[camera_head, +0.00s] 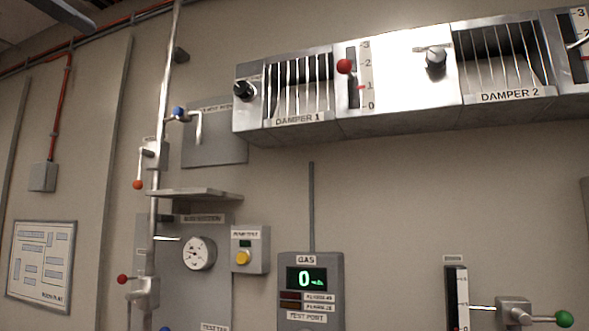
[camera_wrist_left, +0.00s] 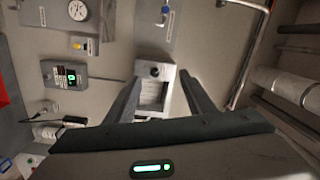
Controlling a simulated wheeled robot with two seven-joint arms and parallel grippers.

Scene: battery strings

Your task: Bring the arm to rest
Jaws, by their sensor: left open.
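My left gripper (camera_wrist_left: 160,100) shows in the left wrist view with its two dark fingers spread apart. It is open, and nothing is seen between the fingertips. Behind the fingers is a grey box with a pale panel (camera_wrist_left: 152,92) on the wall; it appears apart from the fingers, though the distance is hard to judge. My right gripper is in neither view.
The wall carries the Damper 1 unit (camera_head: 297,88), the Damper 2 unit (camera_head: 502,62), a GAS display reading 0 (camera_head: 305,279), a gauge (camera_head: 199,253), a small shelf (camera_head: 195,194) and a green-knobbed lever (camera_head: 563,318). Pipes (camera_wrist_left: 285,88) run at the wrist view's right.

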